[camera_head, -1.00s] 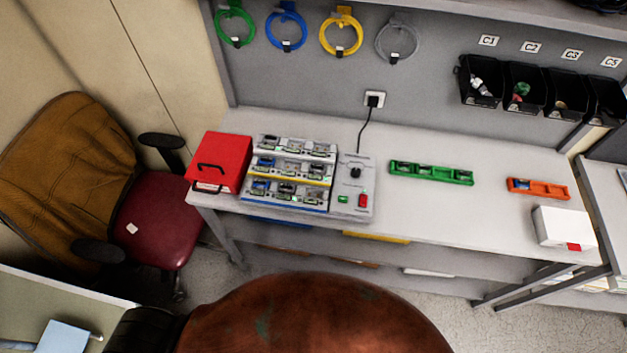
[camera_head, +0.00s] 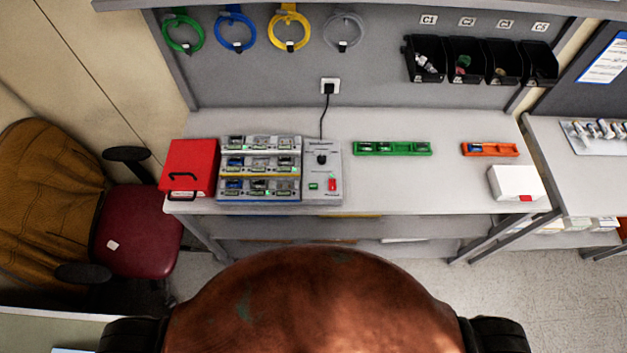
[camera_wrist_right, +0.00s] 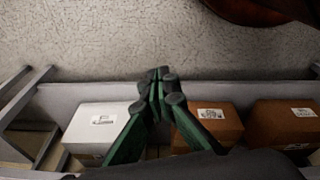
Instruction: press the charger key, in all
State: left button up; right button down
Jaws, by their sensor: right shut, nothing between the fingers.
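The charger (camera_head: 322,172) stands on the bench in the head view, a grey control panel with a black knob, a small green key (camera_head: 314,186) and a red switch (camera_head: 332,184). Its rack (camera_head: 260,168) of several battery bays joins it on the left. A black cord runs from the panel up to a wall socket. Neither gripper shows in the head view. In the right wrist view my right gripper (camera_wrist_right: 160,85) is shut and empty, its green fingers together. Below it are the floor and a shelf with boxes, apart from the charger.
A red case (camera_head: 189,165) stands left of the rack. A green tray (camera_head: 392,148), an orange tray (camera_head: 490,149) and a white box (camera_head: 516,182) lie to the right. A chair (camera_head: 135,235) stands left of the bench. The bench middle is clear.

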jog(key=w+a+r+n+t+p, duration=0.1)
jog(key=w+a+r+p, duration=0.45)
jog(key=r, duration=0.95)
jog(key=w+a+r+t+p, duration=0.1)
jog(key=w+a+r+p, duration=0.15)
jog(key=w+r, duration=0.9)
jog(key=w+a+r+n+t+p, duration=0.1)
jog(key=w+a+r+p, duration=0.3)
jog(key=r, duration=1.4)
jog(key=w+a+r+n, duration=0.1)
jog(key=a+r, duration=0.1)
jog(key=w+a+r+n+t+p, duration=0.1)
jog(key=w+a+r, duration=0.1)
jog(key=a, duration=0.1)
jog(key=w+a+r+y+p, duration=0.1)
jog(key=w+a+r, duration=0.1)
jog(key=shift+w+a+n+t, duration=0.1)
jog(key=shift+a+n+t, duration=0.2)
jog(key=shift+a+n, duration=0.1)
jog(key=w+a+r+n+t+y+p, duration=0.1)
jog(key=w+a+r+n+t+p, duration=0.1)
jog(key=a+r, duration=0.6)
jog(key=shift+w+a+r+n, duration=0.35)
jog(key=shift+w+a+n, duration=0.5)
jog(key=shift+a, duration=0.4)
jog(key=shift+s+f, duration=0.1)
